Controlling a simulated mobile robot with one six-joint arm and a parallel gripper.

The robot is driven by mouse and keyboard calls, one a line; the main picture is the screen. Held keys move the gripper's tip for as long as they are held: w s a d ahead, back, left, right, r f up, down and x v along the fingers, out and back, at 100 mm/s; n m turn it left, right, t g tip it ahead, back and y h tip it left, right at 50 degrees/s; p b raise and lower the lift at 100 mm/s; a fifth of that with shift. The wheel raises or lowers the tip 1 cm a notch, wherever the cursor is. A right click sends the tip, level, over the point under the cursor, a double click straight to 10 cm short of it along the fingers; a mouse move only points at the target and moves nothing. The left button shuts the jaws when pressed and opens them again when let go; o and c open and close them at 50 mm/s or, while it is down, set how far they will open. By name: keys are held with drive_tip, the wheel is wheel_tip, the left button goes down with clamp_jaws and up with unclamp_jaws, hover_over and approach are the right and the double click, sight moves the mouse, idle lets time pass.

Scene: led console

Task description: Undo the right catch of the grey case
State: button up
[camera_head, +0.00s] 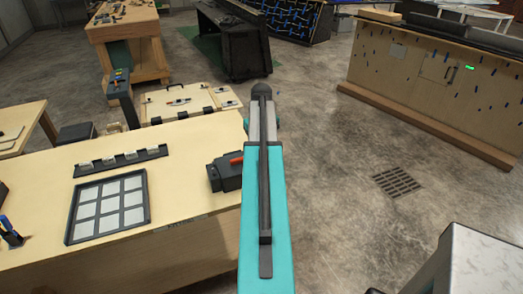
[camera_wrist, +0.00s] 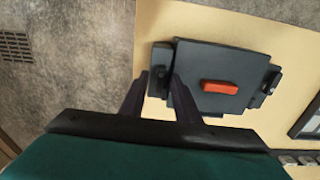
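The dark grey case (camera_wrist: 240,60) with an orange handle (camera_wrist: 220,87) lies flat on the table in the wrist view. A dark catch-like block (camera_wrist: 160,60) is on its left side there, which faces the floor side of the table. A similar block (camera_wrist: 268,84) is on its opposite side. My gripper (camera_wrist: 161,76) is open, its two dark fingers beside and over the case's left edge, with the left block between the tips. Whether they touch it I cannot tell. In the head view the case (camera_head: 221,178) is partly hidden by my teal arm, and the fingers are hidden.
On the pale table (camera_head: 150,165) a framed panel with grey squares (camera_head: 108,205) and a dark strip with several light pieces (camera_head: 122,160) lie left of the case. A flat wooden case (camera_head: 192,101) sits beyond. Open floor (camera_head: 345,200) is to the right.

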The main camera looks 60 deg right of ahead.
wheel_tip(320, 180, up, 13)
drive_tip(key=p, duration=0.7)
drive_tip(key=shift+r, duration=0.15)
idle(0.5)
